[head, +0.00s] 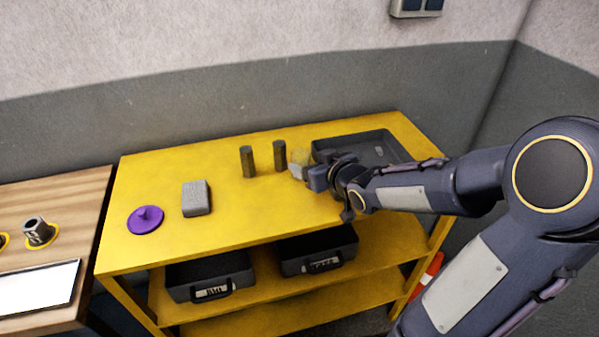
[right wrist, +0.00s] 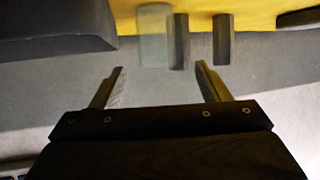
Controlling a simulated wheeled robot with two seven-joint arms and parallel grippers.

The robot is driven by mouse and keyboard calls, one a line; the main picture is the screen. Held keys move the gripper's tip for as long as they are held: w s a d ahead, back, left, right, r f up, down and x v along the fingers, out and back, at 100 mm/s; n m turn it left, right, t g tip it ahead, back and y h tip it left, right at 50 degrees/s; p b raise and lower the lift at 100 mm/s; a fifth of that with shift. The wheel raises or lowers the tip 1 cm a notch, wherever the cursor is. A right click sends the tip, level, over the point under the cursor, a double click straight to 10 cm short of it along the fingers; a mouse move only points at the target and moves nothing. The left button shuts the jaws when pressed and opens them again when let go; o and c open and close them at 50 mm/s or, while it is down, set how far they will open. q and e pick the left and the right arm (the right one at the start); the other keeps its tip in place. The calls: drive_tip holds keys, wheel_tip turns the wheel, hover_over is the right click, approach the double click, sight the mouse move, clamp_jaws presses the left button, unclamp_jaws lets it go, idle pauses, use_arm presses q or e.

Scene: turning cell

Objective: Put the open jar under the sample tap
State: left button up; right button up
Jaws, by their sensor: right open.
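A clear, see-through jar (head: 303,155) stands on the yellow bench, and no lid shows on it. It also shows in the right wrist view (right wrist: 153,38), ahead of the fingertips and roughly between their lines. My right gripper (head: 298,171) is at the near side of the jar; in the right wrist view its two fingers (right wrist: 161,69) are spread with nothing between them. Whether a fingertip touches the jar I cannot tell. A purple lid-like disc with a knob (head: 146,219) lies at the bench's left. I cannot make out a sample tap. My left gripper is out of view.
Two dark posts (head: 247,162) (head: 279,155) stand left of the jar. A grey block (head: 196,199) lies further left. A dark tray (head: 405,153) sits behind my right arm. Dark bins (head: 190,293) (head: 318,267) are on the shelf below. The bench's front middle (head: 250,218) is clear.

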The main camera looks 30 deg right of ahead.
sight(296, 154)
drive_tip(key=x, duration=0.6)
drive_tip(key=shift+w+d+p, duration=0.15)
drive_tip(key=shift+p, duration=0.25)
drive_tip(key=shift+c, duration=0.4)
drive_tip(key=c, duration=1)
drive_tip(key=shift+r, duration=0.1)
drive_tip(key=shift+c, duration=0.2)
